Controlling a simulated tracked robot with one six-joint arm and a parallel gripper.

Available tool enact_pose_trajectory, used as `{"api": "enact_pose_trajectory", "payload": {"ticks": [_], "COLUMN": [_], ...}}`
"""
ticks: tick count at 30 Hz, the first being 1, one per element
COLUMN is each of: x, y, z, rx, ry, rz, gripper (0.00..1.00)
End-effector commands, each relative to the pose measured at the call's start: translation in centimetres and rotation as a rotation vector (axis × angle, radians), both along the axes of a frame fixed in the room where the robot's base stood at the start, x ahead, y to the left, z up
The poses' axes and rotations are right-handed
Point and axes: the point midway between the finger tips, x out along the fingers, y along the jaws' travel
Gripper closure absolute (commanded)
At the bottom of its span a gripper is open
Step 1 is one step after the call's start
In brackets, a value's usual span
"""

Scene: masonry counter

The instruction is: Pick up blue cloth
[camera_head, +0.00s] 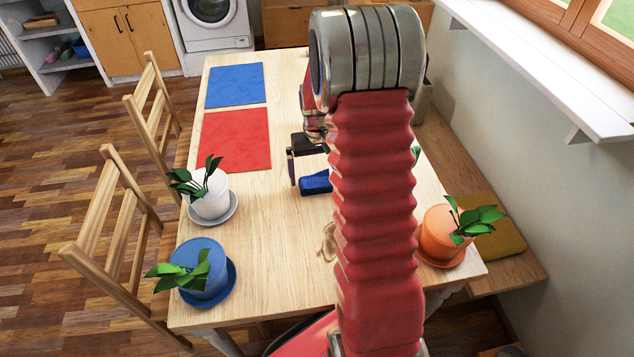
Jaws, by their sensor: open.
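A small blue cloth (316,183) lies bunched or folded on the wooden table, left of my red arm. Its right end is partly hidden behind the arm. My gripper (311,168) is open, with its dark fingers pointing down close to the cloth. One finger shows at the cloth's left end; the other is hidden or hard to make out. I cannot tell whether the fingers touch the cloth.
A blue mat (235,85) and a red mat (235,140) lie flat at the table's far left. White (210,205), blue (203,275) and orange (437,240) plant pots stand near the edges. Two chairs (115,230) line the left side. The front middle is mostly clear.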

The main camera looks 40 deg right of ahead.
Motion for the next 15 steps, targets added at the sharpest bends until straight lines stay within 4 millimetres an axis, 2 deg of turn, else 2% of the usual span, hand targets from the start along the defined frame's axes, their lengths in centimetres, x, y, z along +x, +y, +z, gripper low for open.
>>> {"api": "enact_pose_trajectory", "payload": {"ticks": [3,6,15], "x": [0.0,0.0,0.0], "y": [0.1,0.1,0.0], "z": [-1.7,-2.7,-3.0], "rx": [0.001,0.001,0.000], "ry": [0.003,0.002,0.000], "rz": [0.000,0.000,-0.001], "gripper": [0.00,0.00,0.00]}}
